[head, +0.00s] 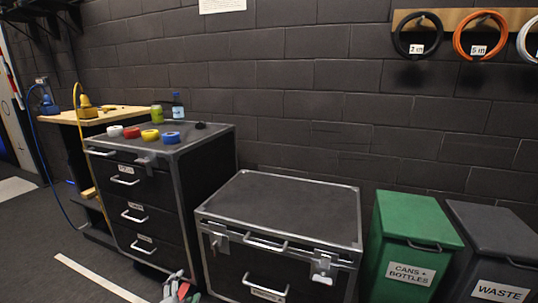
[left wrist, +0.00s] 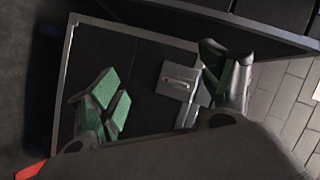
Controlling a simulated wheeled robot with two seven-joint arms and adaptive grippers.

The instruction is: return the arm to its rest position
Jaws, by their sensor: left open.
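My left gripper (head: 181,288) shows at the bottom edge of the head view, low in front of the gap between the drawer cabinet (head: 150,208) and the black case (head: 285,207). Its green-padded fingers are spread apart in the left wrist view (left wrist: 160,82), with nothing between them. Behind them is a dark framed panel (left wrist: 150,62) with a light metal plate and handle (left wrist: 178,82). Most of my left arm is out of the head view. My right gripper is in neither view.
A green bin (head: 410,245) and grey waste bin (head: 495,245) stand right. Coiled cables (head: 480,35) hang above. Floor at lower left is open.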

